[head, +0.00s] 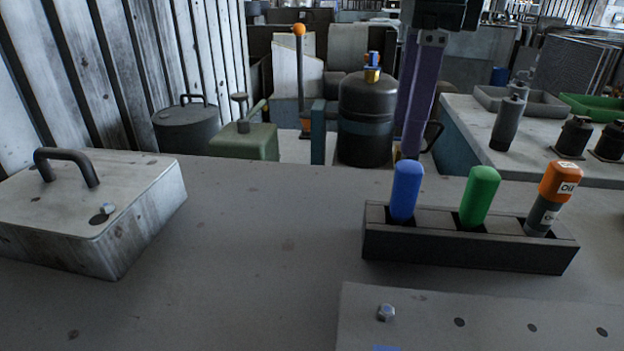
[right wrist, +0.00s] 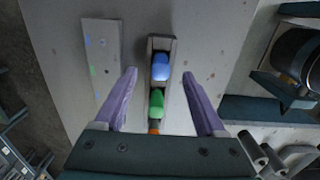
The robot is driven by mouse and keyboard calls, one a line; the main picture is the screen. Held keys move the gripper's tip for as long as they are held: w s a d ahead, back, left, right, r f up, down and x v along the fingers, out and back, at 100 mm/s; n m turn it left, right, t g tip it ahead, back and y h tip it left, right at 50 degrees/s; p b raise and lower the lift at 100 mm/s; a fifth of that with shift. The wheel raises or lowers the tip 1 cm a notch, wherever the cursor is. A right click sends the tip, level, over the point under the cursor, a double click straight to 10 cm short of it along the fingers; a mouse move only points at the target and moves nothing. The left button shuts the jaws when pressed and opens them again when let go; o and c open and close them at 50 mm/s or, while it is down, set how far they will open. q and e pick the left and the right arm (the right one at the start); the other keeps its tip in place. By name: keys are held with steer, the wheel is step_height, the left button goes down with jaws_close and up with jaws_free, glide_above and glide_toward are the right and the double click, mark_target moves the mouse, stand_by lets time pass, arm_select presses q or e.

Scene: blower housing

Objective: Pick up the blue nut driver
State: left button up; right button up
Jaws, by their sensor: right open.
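The blue nut driver (head: 406,190) stands upright in the left slot of a dark rack (head: 470,252), its handle sticking up. In the right wrist view, the blue handle (right wrist: 161,67) shows between my spread fingertips, farther from the camera and not visibly touched. My right gripper (head: 410,152) points down, its purple fingers appearing above and behind the blue handle in the head view. It is open and empty; it also shows in the right wrist view (right wrist: 159,72). The driver's shaft is hidden in the rack. My left gripper is not in view.
A metal box with a handle (head: 95,215) is at left. The table between is clear.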

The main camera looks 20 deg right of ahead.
mark_target(405, 192)
steer(key=f, duration=0.4)
steer(key=shift+s+d+f, duration=0.1)
steer(key=shift+s+d, duration=0.05)
steer(key=shift+d, duration=0.25)
steer(key=shift+s+d+f+p, duration=0.1)
steer(key=shift+f+p, duration=0.4)
steer(key=shift+f, duration=2.3)
jaws_close()
